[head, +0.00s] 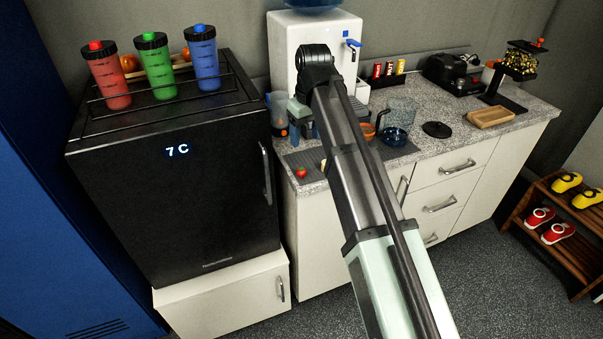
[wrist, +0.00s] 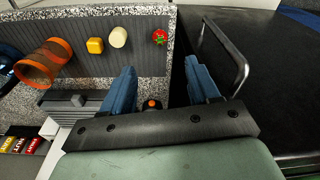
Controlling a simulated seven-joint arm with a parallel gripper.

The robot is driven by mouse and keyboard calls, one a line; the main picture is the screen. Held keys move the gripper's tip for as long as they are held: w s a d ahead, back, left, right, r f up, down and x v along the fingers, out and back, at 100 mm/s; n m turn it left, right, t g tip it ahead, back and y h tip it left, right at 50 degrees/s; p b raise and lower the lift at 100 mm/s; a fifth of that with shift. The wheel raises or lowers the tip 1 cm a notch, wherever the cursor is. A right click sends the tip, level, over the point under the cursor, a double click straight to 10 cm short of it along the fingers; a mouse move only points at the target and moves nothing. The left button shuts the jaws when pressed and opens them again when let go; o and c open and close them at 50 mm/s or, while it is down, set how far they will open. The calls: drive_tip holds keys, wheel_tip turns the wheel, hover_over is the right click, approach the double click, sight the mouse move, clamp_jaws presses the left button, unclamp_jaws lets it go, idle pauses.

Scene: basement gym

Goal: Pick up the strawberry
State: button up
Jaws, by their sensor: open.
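The strawberry (head: 302,173) is small and red and lies on the dark grey mat near the counter's front edge. In the wrist view the strawberry (wrist: 160,37) shows its green top, lying beyond the fingertips. My gripper (head: 303,132) is above the counter's back part, beside the water dispenser, apart from the strawberry. In the wrist view my gripper (wrist: 160,66) has its two blue fingers spread, with no object held between them. An orange and black top (wrist: 152,104) shows in the gap near the palm.
A yellow cube (wrist: 95,46) and a cream cylinder (wrist: 118,37) lie beside the strawberry. An orange cup (wrist: 45,62) is further left. The black fridge (head: 175,180), with its protruding handle (head: 267,173), borders the counter. A clear jug (head: 398,122) stands right of my arm.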

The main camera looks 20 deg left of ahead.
hover_over(302, 169)
drive_tip(key=s, duration=0.1)
drive_tip(key=f, duration=0.5)
drive_tip(key=d+f, duration=0.1)
drive_tip(key=f, duration=0.2)
drive_tip(key=shift+w+a+f, duration=0.15)
drive_tip(key=shift+f, duration=0.75)
drive_tip(key=shift+w+a+f, duration=0.1)
drive_tip(key=shift+a+f, duration=0.1)
drive_tip(key=shift+f, duration=0.75)
drive_tip(key=shift+w+a+f, duration=0.15)
drive_tip(key=shift+f, duration=0.75)
drive_tip(key=shift+c, duration=0.2)
drive_tip(key=c, duration=1.1)
